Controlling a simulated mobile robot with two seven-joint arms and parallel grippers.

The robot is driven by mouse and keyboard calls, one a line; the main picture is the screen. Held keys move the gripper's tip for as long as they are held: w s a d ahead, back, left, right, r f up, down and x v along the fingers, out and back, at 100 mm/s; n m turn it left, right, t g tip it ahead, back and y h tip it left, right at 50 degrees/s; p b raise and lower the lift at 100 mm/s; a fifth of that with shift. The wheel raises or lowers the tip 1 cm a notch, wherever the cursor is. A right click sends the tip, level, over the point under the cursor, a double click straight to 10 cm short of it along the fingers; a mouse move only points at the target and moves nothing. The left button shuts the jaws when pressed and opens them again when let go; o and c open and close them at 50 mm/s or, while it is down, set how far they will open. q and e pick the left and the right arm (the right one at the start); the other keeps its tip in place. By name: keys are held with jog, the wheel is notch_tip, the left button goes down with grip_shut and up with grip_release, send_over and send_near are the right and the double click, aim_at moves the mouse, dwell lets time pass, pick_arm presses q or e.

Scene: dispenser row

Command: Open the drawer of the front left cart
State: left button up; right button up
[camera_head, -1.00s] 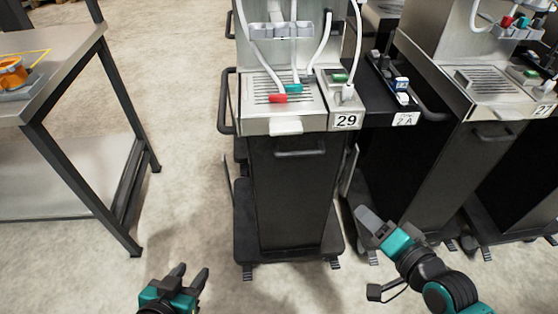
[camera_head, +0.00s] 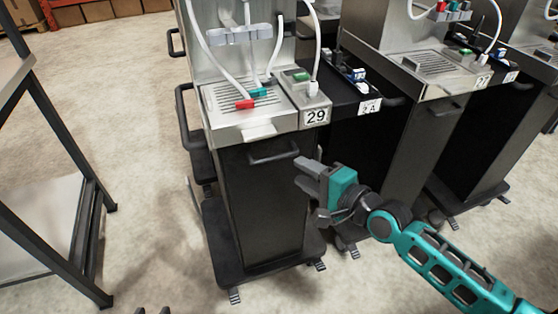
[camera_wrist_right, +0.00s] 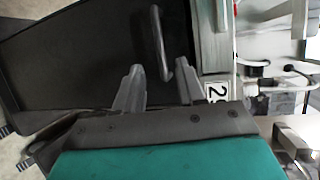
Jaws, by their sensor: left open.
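The front left cart, labelled 29, has a steel top and a dark front (camera_head: 262,210). Its dark bar handle (camera_head: 273,153) sits high on that front, which is closed. In the right wrist view the handle (camera_wrist_right: 158,40) is ahead of the fingers, apart from them. My right gripper (camera_head: 306,174) is just right of the cart front, below the handle's level in the picture; its fingers (camera_wrist_right: 158,84) are spread and empty. Only the fingertips of my left gripper (camera_head: 152,311) show at the bottom edge, apart and far from the handle.
A second cart labelled 27 (camera_head: 400,150) stands to the right, with a dark shelf (camera_head: 358,105) between the carts. A metal-framed table (camera_head: 75,215) is at the left. Bare floor (camera_head: 130,120) lies between table and cart. Red and teal connectors (camera_head: 248,100) lie on the cart top.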

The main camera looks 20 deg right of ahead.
aim_at(278, 159)
jog(key=b+x, duration=0.1)
jog(key=x, duration=0.7)
jog(key=shift+w+a+f, duration=0.1)
jog(key=shift+c, duration=0.2)
grip_shut()
